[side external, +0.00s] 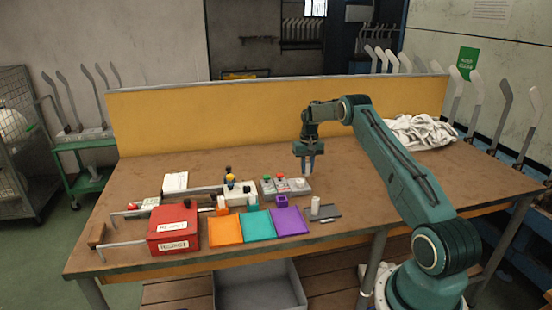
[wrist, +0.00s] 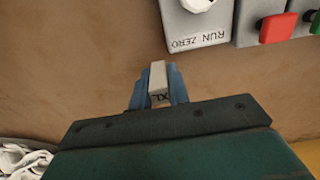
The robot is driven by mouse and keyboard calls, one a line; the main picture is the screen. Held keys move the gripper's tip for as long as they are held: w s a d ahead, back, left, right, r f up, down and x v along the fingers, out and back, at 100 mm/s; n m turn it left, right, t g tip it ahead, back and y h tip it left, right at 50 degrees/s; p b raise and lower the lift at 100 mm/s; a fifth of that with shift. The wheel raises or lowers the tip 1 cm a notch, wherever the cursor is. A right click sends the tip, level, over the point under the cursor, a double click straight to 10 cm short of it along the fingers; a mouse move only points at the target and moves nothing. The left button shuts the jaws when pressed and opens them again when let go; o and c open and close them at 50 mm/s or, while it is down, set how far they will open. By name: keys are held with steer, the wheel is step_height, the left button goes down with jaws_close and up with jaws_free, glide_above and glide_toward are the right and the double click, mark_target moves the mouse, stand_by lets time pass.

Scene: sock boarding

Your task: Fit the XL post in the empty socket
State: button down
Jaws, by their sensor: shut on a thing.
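My gripper (wrist: 160,92) is shut on a pale post marked XL (wrist: 157,80), its blue fingers on either side of it. In the side view my gripper (side external: 309,172) points down above the bare table, behind the grey control box; the post is too small there to make out clearly. A purple block (side external: 282,201) at the back of the purple mat (side external: 290,222) looks open-topped and may be the empty socket; I cannot tell for sure.
The control box (side external: 296,190) with coloured buttons is near my gripper; its RUN ZERO panel (wrist: 190,40) shows in the wrist view. A white cylinder (side external: 315,206) stands on a grey plate. A red box (side external: 173,230) is at left, white cloth (side external: 420,132) at back right.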

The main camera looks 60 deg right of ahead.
mark_target(308, 162)
steer(key=shift+f, duration=0.95)
steer(key=shift+f, duration=0.1)
steer(key=c, duration=1.3)
jaws_free()
steer(key=shift+c, duration=0.2)
step_height(308, 162, up, 12)
